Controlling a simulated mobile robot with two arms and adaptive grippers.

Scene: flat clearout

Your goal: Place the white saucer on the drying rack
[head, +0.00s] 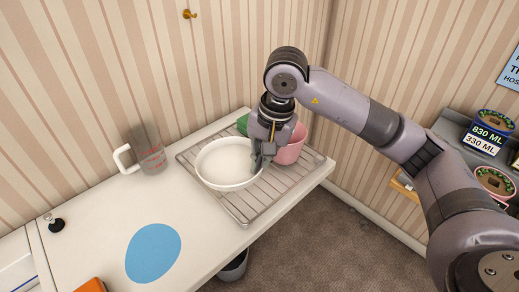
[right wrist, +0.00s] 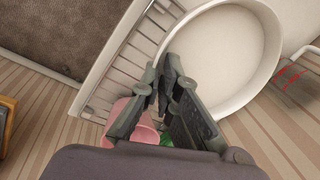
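The white saucer (head: 226,164), deep like a shallow bowl, is over the left part of the wire drying rack (head: 247,206), close to level. I cannot tell whether it rests on the wires or is just above them. My right gripper (head: 257,160) is at its right rim. In the right wrist view the fingertips (right wrist: 165,78) close on either side of the rim of the white saucer (right wrist: 225,60). The rack (right wrist: 128,62) shows beside it. My left gripper is in neither view.
A pink cup (head: 291,147) and a green item (head: 242,124) stand at the rack's back, close to my gripper. A clear jug (head: 151,160) is left of the rack. A blue round mat (head: 153,252) lies in front. Shelves with labelled pots (head: 492,124) are at right.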

